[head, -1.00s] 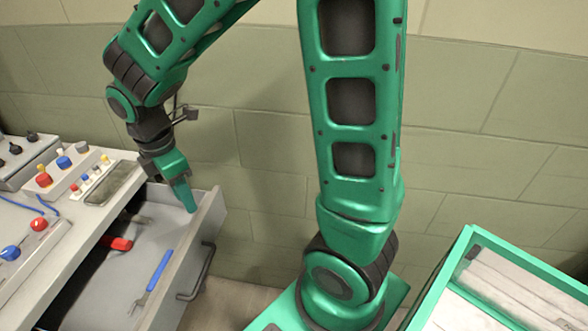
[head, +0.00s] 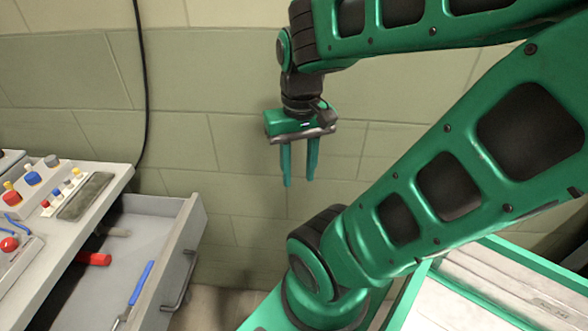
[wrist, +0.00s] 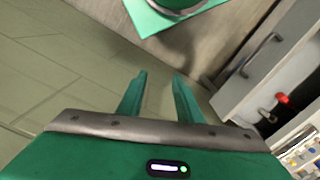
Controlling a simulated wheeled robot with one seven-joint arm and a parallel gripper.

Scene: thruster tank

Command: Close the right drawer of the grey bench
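The grey bench (head: 62,238) stands at the left of the head view. Its drawer (head: 186,240) is pulled out, with a dark bar handle (head: 183,283) on its front. In the drawer lie a red-handled tool (head: 94,259) and a blue-handled tool (head: 141,283). My gripper (head: 299,183) hangs fingers down to the right of the drawer front, apart from it. Its two fingers are spread and nothing is between them. In the wrist view the open fingers (wrist: 158,95) point past the drawer, whose front and handle (wrist: 262,52) show at the right.
On the bench top are knobs and switches (head: 32,179) and a blue cable. A black cable (head: 145,85) hangs down the tiled wall. A green-rimmed bin (head: 529,262) with pale contents stands at the lower right. Floor shows between drawer and my base.

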